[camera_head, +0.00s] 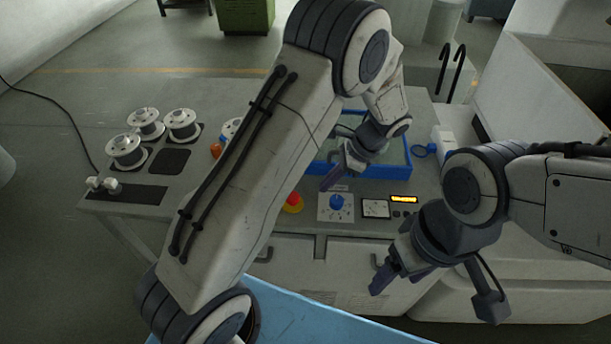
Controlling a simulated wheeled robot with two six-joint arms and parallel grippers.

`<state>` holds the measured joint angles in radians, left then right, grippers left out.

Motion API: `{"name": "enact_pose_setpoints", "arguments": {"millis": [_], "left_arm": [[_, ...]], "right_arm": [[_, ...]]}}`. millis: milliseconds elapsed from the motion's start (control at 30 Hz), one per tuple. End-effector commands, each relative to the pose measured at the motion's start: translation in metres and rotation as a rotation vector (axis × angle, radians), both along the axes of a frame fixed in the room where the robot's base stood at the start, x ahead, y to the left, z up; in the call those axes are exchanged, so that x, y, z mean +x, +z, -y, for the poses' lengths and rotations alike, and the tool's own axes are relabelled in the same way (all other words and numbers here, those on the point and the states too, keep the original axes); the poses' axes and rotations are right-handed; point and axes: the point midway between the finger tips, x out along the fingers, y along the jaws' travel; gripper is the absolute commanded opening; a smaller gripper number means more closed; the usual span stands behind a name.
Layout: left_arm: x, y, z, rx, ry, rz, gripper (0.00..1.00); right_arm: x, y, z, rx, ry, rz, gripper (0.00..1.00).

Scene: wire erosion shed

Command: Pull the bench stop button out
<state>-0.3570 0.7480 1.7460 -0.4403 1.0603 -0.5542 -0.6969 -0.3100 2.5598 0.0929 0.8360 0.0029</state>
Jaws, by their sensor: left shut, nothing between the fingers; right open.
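The bench stop button (292,197) is a red mushroom head on a yellow base, on the front part of the grey bench. My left arm link passes just left of it and covers the bench there. My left gripper (328,185) is shut and empty, up and to the right of the button and apart from it in the picture, above a blue dial knob (337,201). My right gripper (378,284) is open and empty, lower right, in front of the bench's front face. Whether the button is pressed in or out is too small to tell.
A meter (375,208) and a lit yellow display (404,199) sit right of the knob. A blue-rimmed tray (391,171) lies behind them. Several wire spools (126,150) stand at the bench's left. An orange object (216,150) is partly hidden by my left arm.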

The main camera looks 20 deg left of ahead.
Motion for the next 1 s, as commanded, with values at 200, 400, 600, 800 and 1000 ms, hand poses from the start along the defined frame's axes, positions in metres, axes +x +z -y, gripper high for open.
{"name": "enact_pose_setpoints", "arguments": {"millis": [200,400,600,800,1000], "left_arm": [[0.012,0.001,-0.003,0.056,-0.087,-0.065,0.0],[0.012,0.0,-0.003,0.056,-0.087,-0.064,0.0],[0.011,-0.004,-0.006,0.057,-0.086,-0.066,0.0],[0.004,-0.026,-0.023,0.058,-0.085,-0.069,0.0],[-0.003,-0.057,-0.042,0.057,-0.084,-0.068,0.0]], "right_arm": [[0.0,0.016,0.0,-0.001,0.0,-0.001,0.72],[0.0,0.015,0.0,-0.001,0.0,-0.001,0.72],[0.0,0.018,0.0,0.0,0.0,0.0,0.72],[0.0,0.03,0.0,0.0,0.001,0.0,0.72],[0.0,0.043,0.0,0.0,0.004,0.0,0.72]]}}
